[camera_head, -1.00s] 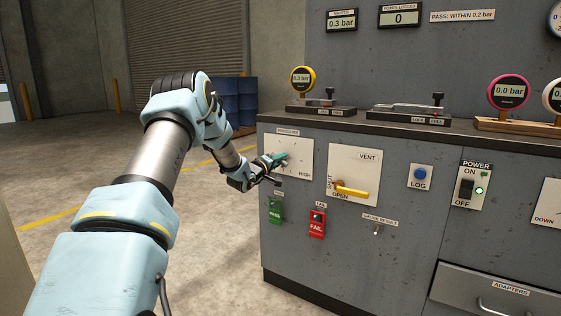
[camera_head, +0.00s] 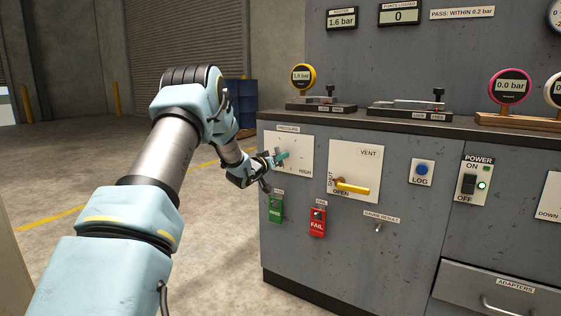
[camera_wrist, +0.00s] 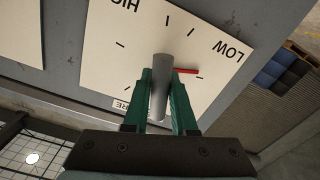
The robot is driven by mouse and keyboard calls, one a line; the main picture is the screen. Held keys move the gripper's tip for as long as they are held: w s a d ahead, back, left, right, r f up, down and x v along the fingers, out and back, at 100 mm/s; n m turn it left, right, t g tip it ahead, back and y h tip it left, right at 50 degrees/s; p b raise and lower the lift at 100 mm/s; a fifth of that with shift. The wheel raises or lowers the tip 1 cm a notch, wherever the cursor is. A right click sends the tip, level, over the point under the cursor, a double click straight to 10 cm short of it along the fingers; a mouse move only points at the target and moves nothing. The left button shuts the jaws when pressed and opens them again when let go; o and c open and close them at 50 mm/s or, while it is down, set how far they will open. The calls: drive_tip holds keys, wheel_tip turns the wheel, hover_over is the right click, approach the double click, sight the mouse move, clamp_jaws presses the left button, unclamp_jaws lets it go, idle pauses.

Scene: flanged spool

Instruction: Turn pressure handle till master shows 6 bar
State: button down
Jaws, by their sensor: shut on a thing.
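The pressure handle (camera_wrist: 160,85) is a grey bar on a white dial plate (camera_head: 304,151) marked LOW and HIGH. A red pointer (camera_wrist: 187,71) shows beside it in the wrist view. My gripper (camera_wrist: 160,103) has green fingers, one on each side of the handle, and is shut on it. In the head view my gripper (camera_head: 280,157) is at the plate and hides part of it. The master display (camera_head: 342,19) reads 1.6 bar. The yellow-rimmed gauge (camera_head: 303,77) below it seems to read 1.6 too.
To the right is the vent plate (camera_head: 371,160) with a yellow lever (camera_head: 352,188) near OPEN. A blue LOG button (camera_head: 422,170) and a power switch (camera_head: 469,184) with a green light lie further right. Green PASS (camera_head: 275,210) and red FAIL (camera_head: 318,222) tags hang below the pressure plate.

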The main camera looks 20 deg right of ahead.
drive_tip(key=m+b, duration=0.1)
drive_tip(key=m, duration=0.2)
drive_tip(key=shift+f+m+b, duration=0.2)
drive_tip(key=shift+m+b, duration=0.1)
drive_tip(key=shift+b, duration=0.1)
drive_tip(key=m+b, duration=0.2)
drive_tip(key=m, duration=0.1)
drive_tip(key=shift+m, duration=0.3)
drive_tip(key=m+b, duration=0.2)
drive_tip(key=m, duration=0.1)
drive_tip(key=shift+m, duration=0.4)
drive_tip(key=m+b, duration=0.3)
drive_tip(key=m, duration=0.1)
drive_tip(key=m+b, duration=0.3)
drive_tip(key=m, duration=0.1)
drive_tip(key=m+b, duration=0.4)
drive_tip(key=shift+m, duration=0.3)
drive_tip(key=m+b, duration=0.3)
drive_tip(key=shift+r+m+b, duration=0.1)
drive_tip(key=shift+m+b, duration=1.15)
drive_tip(key=shift+m, duration=0.45)
